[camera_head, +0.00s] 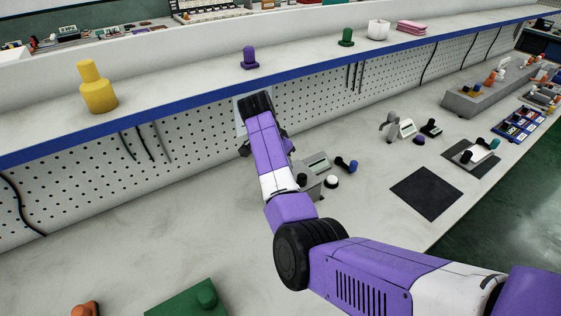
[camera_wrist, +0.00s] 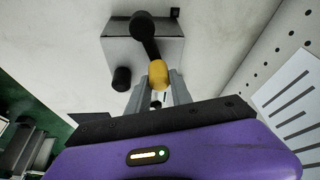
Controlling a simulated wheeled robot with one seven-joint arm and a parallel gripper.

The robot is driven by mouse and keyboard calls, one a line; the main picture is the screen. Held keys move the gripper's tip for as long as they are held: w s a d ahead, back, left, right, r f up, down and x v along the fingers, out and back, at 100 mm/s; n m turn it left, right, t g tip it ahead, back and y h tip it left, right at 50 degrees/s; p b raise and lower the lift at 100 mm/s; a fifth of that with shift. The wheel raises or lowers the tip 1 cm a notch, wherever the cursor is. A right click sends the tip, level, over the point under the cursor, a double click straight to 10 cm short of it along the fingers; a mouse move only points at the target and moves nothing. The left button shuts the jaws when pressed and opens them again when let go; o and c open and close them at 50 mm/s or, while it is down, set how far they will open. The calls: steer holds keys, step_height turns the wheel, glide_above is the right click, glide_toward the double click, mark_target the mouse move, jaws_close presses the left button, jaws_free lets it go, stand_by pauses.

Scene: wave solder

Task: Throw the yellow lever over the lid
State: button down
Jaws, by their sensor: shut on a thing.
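The yellow lever grip (camera_wrist: 158,73) is in the wrist view, on the end of a dark arm that runs to a black round knob (camera_wrist: 143,25) over a grey box (camera_wrist: 118,47). My gripper (camera_wrist: 161,80) is shut on the yellow grip, with one grey finger on each side of it. I cannot make out which part of the box is the lid. In the head view my own arm hides the lever and the fingertips.
A black knob (camera_wrist: 121,79) stands by the box, left of the fingers. In the head view a grey unit with a display (camera_head: 318,165) stands right of my forearm. The shelf with the blue edge (camera_head: 200,98) runs behind.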

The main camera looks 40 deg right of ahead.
steer(key=shift+s+d+r, duration=0.1)
stand_by(0.4)
steer(key=c, duration=1.1)
jaws_free()
steer(key=shift+c, duration=0.2)
steer(key=b+v, duration=0.1)
steer(key=v, duration=0.6)
steer(key=shift+r, duration=0.4)
steer(key=shift+s+f, duration=0.1)
